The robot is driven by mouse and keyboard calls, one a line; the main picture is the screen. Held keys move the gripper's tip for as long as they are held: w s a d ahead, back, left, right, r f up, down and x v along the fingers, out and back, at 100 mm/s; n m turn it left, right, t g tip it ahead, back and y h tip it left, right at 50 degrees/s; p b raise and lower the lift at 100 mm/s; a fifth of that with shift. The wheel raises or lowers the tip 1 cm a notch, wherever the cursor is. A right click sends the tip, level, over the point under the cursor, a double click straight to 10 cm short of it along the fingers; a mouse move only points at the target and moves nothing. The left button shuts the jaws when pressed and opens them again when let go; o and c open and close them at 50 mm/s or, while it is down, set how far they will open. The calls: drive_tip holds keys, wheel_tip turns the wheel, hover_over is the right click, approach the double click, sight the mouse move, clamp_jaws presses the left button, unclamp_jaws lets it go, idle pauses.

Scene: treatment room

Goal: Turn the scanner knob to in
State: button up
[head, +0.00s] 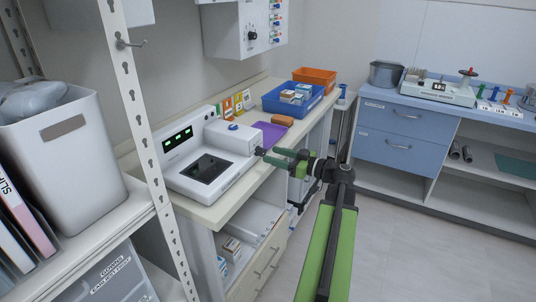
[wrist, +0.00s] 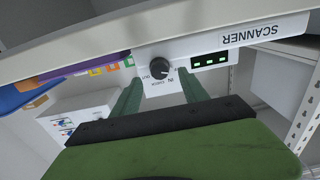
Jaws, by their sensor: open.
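The white scanner (head: 205,155) stands on the counter in the head view, with green lights on its display. Its black round knob (wrist: 159,67) shows in the wrist view on a white panel under the word SCANNER, which appears upside down. Small lettering sits around the knob; a pale mark is on its face, but I cannot tell its setting for certain. My gripper (head: 268,156) is at the right end of the scanner. In the wrist view my gripper (wrist: 161,88) is open, its green fingers on either side of the knob, apparently not touching it. The head view hides the knob.
A blue bin (head: 292,99) and an orange bin (head: 315,76) stand farther back. A shelf post (head: 150,130) rises at left. Floor to the right is clear.

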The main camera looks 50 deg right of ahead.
sight(264, 152)
drive_tip(key=shift+x, duration=1.55)
clamp_jaws()
